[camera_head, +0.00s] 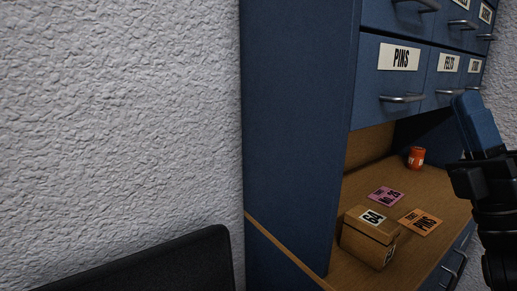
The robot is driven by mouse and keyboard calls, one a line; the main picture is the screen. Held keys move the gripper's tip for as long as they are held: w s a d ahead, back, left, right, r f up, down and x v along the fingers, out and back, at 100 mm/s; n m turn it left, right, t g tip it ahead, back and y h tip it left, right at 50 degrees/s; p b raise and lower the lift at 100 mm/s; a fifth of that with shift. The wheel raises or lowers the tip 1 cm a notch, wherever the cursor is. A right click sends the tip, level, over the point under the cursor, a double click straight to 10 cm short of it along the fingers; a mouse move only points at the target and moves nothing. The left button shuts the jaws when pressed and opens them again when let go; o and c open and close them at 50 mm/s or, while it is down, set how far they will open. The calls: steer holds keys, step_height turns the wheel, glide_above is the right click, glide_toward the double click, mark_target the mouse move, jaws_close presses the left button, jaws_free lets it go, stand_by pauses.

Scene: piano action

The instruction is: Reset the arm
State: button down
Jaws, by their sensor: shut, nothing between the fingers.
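My gripper (474,112) is at the right edge of the head view, black with blue fingers pointing up and to the left. The fingers are together and nothing shows between them. It hangs in front of the blue cabinet (294,120), level with the top of its open shelf. Part of my black arm runs below it and is cut off by the picture's right edge.
The wooden shelf (365,195) holds a brown box (368,238) marked 64, a pink card (385,195), an orange PINS card (421,221) and a small orange jar (416,157). Labelled drawers (392,80) with handles are above. A rough grey wall (120,110) fills the left.

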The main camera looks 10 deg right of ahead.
steer(key=s+a+f+m+g+h+p, duration=0.1)
steer(key=s+a+f+m+g+h, duration=0.15)
steer(key=f+m+h, duration=0.4)
steer(key=s+a+f+m+g+h, duration=0.1)
steer(key=s+a+f+m+h, duration=0.25)
steer(key=f+m, duration=0.45)
steer(key=s+a+f+m+g+h+p, duration=0.1)
steer(key=s+a+f+m+h, duration=0.35)
steer(key=m, duration=0.45)
steer(key=s+a+f+m+g+y, duration=0.1)
steer(key=s+f+g, duration=0.3)
steer(key=s, duration=0.5)
steer(key=s+a+f+m+g+y+p, duration=0.1)
steer(key=s+f+m+g+y, duration=0.2)
steer(key=s+f, duration=0.4)
steer(key=shift+s+a+m+g, duration=0.5)
steer(key=shift+s+g, duration=0.35)
steer(key=shift+s, duration=0.35)
steer(key=shift+d, duration=0.1)
